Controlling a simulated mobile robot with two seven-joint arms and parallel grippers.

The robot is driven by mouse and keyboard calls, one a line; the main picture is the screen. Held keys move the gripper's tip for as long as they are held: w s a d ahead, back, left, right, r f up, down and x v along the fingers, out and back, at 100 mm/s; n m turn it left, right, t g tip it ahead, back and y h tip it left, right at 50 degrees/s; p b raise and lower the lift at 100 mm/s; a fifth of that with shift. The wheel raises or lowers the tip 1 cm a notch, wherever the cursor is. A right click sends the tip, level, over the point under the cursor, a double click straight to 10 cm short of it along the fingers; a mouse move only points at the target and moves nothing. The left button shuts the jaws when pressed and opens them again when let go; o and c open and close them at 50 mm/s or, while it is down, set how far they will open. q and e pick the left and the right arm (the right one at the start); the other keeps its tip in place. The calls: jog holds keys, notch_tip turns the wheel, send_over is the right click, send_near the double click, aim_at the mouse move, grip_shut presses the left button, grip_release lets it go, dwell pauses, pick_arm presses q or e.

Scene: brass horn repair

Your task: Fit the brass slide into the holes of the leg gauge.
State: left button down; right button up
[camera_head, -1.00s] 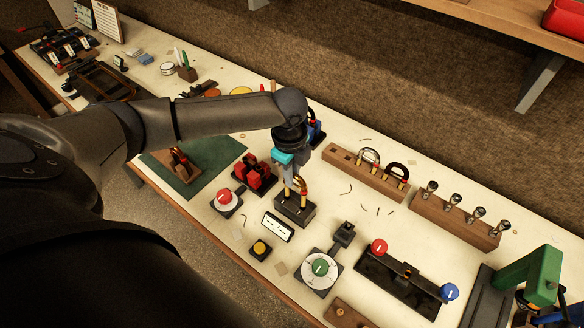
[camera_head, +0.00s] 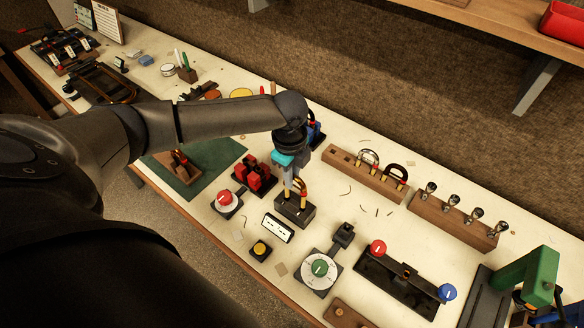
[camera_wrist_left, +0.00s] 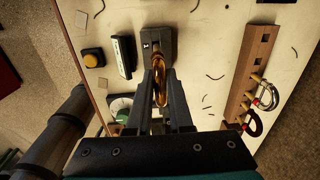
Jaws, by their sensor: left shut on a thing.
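The brass slide (camera_head: 303,188) is a U-shaped tube with a golden bow and dark red bands. My left gripper (camera_head: 293,183) is shut on it, and the left wrist view shows the slide (camera_wrist_left: 159,82) between the two fingers (camera_wrist_left: 160,95). The leg gauge (camera_head: 294,211) is a dark block on the bench below the gripper. The slide's legs reach down to the top of the gauge; I cannot tell whether they are in its holes. In the left wrist view the gauge (camera_wrist_left: 154,42) lies just beyond the fingertips. My right gripper is not in view.
A small display (camera_head: 278,227) and a yellow button (camera_head: 260,249) stand in front of the gauge. A red clamp-like block (camera_head: 255,173) stands to its left. A wooden rack (camera_head: 365,176) with other slides stands behind right. A white dial (camera_head: 319,269) stands front right.

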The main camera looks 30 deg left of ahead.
pick_arm(q)
jog(key=shift+f+b, duration=1.5)
jog(key=shift+f, duration=1.2)
jog(key=c, duration=0.7)
grip_release()
jog(key=shift+c, duration=0.2)
jog(key=shift+r, duration=0.1)
notch_tip(320, 180, up, 15)
jog(key=shift+s+p, duration=0.4)
